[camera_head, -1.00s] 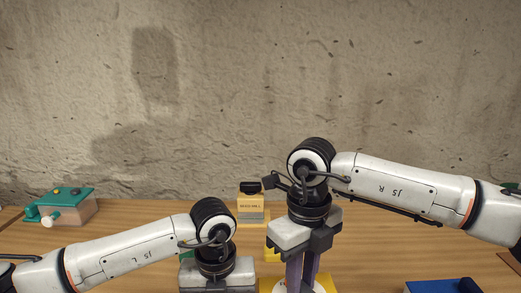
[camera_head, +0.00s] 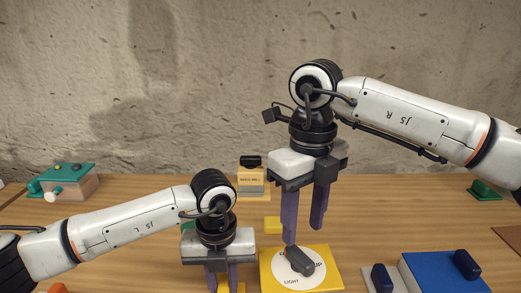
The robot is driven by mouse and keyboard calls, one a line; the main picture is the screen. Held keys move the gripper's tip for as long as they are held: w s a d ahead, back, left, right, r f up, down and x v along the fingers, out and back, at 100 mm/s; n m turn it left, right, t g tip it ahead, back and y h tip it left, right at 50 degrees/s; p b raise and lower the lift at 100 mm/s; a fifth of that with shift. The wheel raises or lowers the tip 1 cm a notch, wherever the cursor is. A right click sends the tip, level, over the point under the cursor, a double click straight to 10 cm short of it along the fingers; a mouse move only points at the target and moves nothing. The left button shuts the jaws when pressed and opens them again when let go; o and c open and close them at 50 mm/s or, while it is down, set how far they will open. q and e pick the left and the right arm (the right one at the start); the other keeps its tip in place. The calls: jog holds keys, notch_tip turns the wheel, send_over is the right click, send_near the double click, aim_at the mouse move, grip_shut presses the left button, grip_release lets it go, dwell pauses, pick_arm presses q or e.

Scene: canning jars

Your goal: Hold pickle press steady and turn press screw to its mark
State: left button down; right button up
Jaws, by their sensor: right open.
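A yellow block (camera_head: 268,283), apparently the pickle press, stands at the bottom centre with a white dial (camera_head: 284,272) on top. A dark grey bar-shaped knob (camera_head: 302,262) sits on the dial, lying slantwise. "LIGHT" and a partly hidden word ending in "UP" are printed on the dial. My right gripper (camera_head: 304,234) is open, its two purple fingers pointing down above the knob, with nothing between them. My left gripper (camera_head: 221,280) points down just left of the block. Yellow shows at its fingertips, cut by the frame edge; I cannot tell whether it grips anything.
A teal-topped box (camera_head: 66,180) is at the left. A blue-topped block (camera_head: 440,275) is at the right. A green object (camera_head: 484,189) stands at the right back.

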notch_tip(320, 180, up, 5)
jog(key=shift+r, duration=0.1)
pick_arm(q)
jog(key=c, duration=1.5)
grip_release()
jog(key=shift+r, duration=0.1)
